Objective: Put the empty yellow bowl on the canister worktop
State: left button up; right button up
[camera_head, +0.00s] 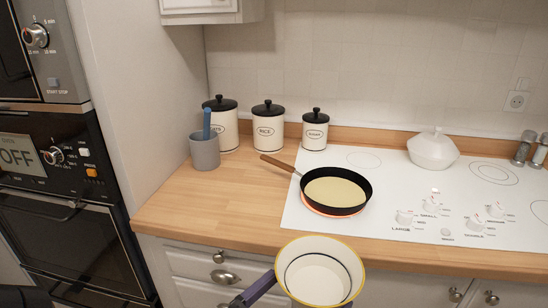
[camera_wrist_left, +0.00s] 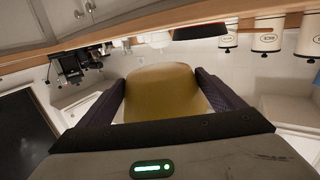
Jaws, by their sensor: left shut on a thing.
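The yellow bowl (camera_head: 318,272), white inside with a yellow rim and a dark ring, is in front of the counter edge in the head view, its opening facing up and nothing seen inside. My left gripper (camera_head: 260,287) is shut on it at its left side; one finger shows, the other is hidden. In the left wrist view the yellow outside of the bowl (camera_wrist_left: 160,92) fills the space between both fingers. The canister worktop (camera_head: 185,205) is the wooden counter, with three cream canisters (camera_head: 268,131) with black lids at its back. My right gripper is not in view.
A grey cup (camera_head: 205,153) with a blue utensil stands by the canisters. A black pan (camera_head: 337,191) with pale yellow contents sits on the white cooktop (camera_head: 385,225), its handle reaching over the wood. Bare wood lies left of the pan. Wall ovens (camera_head: 60,190) stand at left.

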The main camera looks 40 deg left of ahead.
aim_at(190, 204)
jog(key=k, duration=1.2)
jog(key=u, duration=0.65)
jog(key=i, duration=0.7)
jog(key=u, duration=0.45)
jog(key=i, duration=0.75)
